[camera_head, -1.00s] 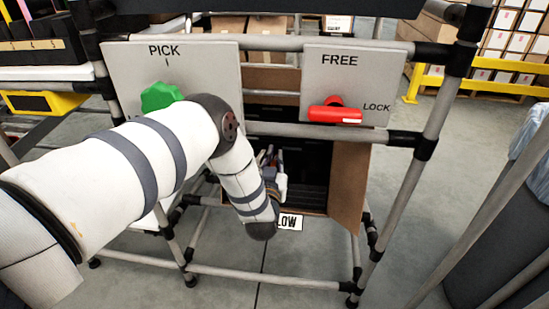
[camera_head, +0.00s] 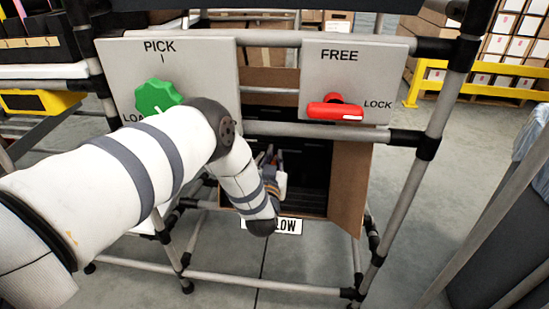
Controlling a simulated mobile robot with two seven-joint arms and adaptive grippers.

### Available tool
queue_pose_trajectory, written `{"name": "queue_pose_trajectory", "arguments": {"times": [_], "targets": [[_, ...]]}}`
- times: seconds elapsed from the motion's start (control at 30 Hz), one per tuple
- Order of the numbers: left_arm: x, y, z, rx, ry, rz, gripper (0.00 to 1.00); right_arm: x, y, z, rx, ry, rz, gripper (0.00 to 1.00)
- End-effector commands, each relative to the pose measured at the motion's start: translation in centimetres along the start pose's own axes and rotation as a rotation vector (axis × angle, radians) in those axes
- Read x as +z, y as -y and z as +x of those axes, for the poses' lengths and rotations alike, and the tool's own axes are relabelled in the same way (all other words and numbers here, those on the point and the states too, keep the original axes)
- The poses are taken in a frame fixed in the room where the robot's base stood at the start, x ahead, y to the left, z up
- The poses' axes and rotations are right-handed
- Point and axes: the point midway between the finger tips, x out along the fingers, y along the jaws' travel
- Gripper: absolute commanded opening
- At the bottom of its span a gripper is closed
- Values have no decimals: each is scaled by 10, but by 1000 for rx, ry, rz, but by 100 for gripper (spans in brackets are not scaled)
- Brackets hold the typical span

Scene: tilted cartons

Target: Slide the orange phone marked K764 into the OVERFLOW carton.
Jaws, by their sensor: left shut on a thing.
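My left gripper (camera_head: 272,160) is small and partly hidden behind my forearm and wrist. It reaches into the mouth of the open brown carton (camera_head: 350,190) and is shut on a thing. Small orange-brown patches show at the gripper, which fit the orange phone, but its outline and its K764 mark cannot be read. My right gripper is not in view.
A grey pipe frame surrounds the carton, with a rail (camera_head: 320,131) crossing above its mouth. A panel (camera_head: 225,60) with a green knob (camera_head: 157,97) stands at left; a FREE/LOCK panel (camera_head: 385,65) with a red lever (camera_head: 335,108) stands at right.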

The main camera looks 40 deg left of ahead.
Motion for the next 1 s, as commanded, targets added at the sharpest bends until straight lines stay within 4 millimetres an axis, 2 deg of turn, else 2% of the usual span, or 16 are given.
{"name": "queue_pose_trajectory", "arguments": {"times": [1.0], "targets": [[24,-1,36,0,0,0,0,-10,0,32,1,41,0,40]]}}
